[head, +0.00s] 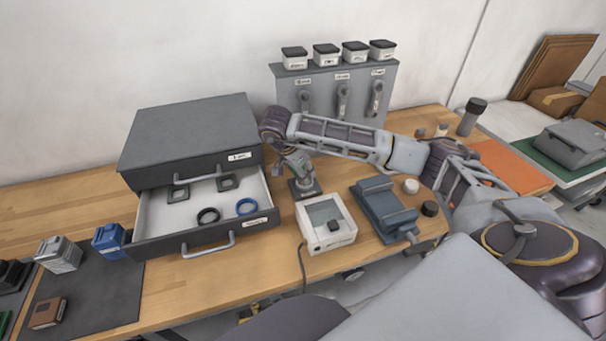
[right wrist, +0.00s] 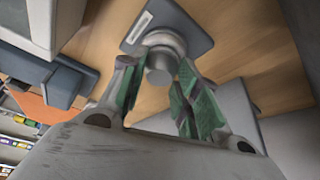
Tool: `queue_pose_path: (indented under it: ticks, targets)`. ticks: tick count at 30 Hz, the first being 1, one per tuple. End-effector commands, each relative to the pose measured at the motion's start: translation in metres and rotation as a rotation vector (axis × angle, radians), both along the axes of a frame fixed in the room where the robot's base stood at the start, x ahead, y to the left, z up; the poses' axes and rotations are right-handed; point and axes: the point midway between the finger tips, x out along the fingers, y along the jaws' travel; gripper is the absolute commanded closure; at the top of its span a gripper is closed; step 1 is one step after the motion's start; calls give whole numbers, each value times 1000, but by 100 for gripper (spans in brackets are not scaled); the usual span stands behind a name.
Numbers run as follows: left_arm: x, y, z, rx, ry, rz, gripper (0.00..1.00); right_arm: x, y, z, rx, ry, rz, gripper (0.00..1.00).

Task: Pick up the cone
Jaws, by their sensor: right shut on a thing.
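The cone (right wrist: 160,75) is a grey round metal piece on a dark square base (right wrist: 188,22) with a white label. In the head view, its base (head: 306,190) stands on the wooden bench between the open drawer and the white box; the gripper above hides most of the cone. My right gripper (head: 299,172) points down on it from above. In the right wrist view, the green-padded fingers of my right gripper (right wrist: 163,66) are shut on the cone, one on each side. The base appears to be on the bench. My left gripper is not in view.
A grey drawer cabinet (head: 190,135) has its drawer (head: 150,205) open at left, holding rings and square pieces. A white box (head: 340,238) with a cable and a blue-grey device (head: 385,208) stand close at right. A grey panel unit (head: 320,85) stands behind.

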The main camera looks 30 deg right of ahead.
Motion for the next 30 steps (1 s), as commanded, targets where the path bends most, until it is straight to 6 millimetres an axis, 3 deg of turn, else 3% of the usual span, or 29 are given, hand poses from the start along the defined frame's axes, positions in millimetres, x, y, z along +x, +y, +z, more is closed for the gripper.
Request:
queue_pose_path:
  ticks: [7,16,30]
  targets:
    - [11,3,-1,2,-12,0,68,1,0,27,0,-4,1,96]
    - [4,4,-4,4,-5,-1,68,1,0,72,1,-5,1,96]
    - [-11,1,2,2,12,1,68,0,0,94,0,-2,1,96]
